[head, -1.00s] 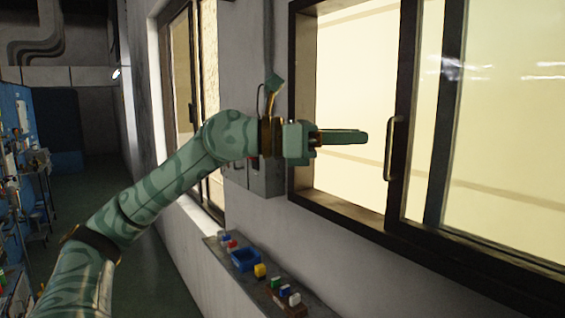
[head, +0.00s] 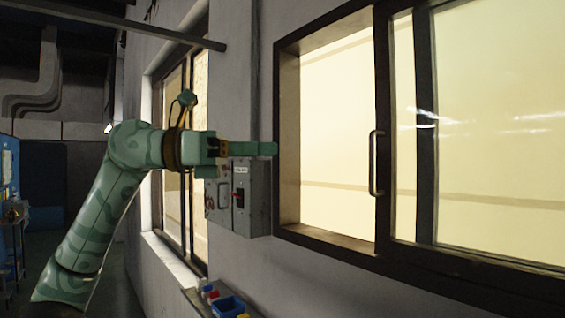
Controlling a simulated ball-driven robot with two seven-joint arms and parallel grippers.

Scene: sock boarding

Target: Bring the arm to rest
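My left arm, green with darker patterned bands, comes in from the lower left of the head view and bends at a raised elbow. Its gripper (head: 262,148) points right, roughly level, in front of the grey wall and near the left edge of the window frame. The fingers show edge-on and overlap, so their gap cannot be made out. Nothing shows held at the fingertips. My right gripper is not in view.
A dark-framed window (head: 335,140) with a pull handle (head: 376,163) fills the right. A grey electrical box (head: 250,197) hangs on the wall below my gripper. A blue bin (head: 229,306) sits on a ledge at the bottom. A dark bar (head: 110,20) crosses the upper left.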

